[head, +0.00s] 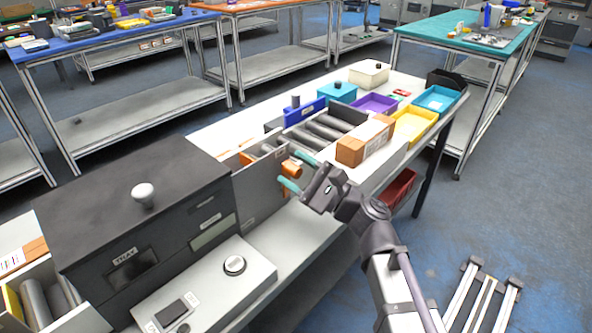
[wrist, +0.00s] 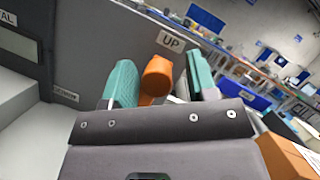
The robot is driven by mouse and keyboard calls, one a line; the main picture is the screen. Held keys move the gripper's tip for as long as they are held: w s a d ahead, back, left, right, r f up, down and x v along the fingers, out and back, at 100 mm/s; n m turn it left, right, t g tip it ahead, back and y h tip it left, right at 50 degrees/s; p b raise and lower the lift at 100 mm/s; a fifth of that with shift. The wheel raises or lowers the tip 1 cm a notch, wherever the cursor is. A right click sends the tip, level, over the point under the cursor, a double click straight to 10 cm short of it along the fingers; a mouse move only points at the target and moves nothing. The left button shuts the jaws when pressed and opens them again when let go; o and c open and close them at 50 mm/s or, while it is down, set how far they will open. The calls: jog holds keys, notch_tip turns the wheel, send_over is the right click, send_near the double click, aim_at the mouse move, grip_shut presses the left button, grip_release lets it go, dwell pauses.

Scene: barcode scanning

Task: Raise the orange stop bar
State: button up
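The orange stop bar shows its rounded orange end (wrist: 157,76) in the wrist view, in front of a grey panel with an "UP" label (wrist: 171,42). In the head view the orange part (head: 291,168) sits at the right end of the grey panel (head: 262,190). My gripper (head: 297,173) is there too, its teal fingers apart. In the wrist view my gripper (wrist: 162,84) has one finger on each side of the orange end. A gap shows at the right finger; contact on the left is unclear. The rest of the bar is hidden.
A dark cabinet (head: 125,205) with a white knob stands left of the panel. A brown carton (head: 365,140) lies on the conveyor side to the right, near my gripper; it also shows in the wrist view (wrist: 287,150). Yellow (head: 415,125) and purple (head: 374,104) trays lie beyond.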

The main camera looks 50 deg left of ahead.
jog(key=shift+d+f, duration=0.1)
jog(key=shift+d, duration=0.05)
jog(key=b+v, duration=0.3)
jog(key=v, duration=0.7)
jog(key=shift+w+d, duration=0.15)
jog(key=shift+d, duration=0.1)
jog(key=shift+f, duration=0.1)
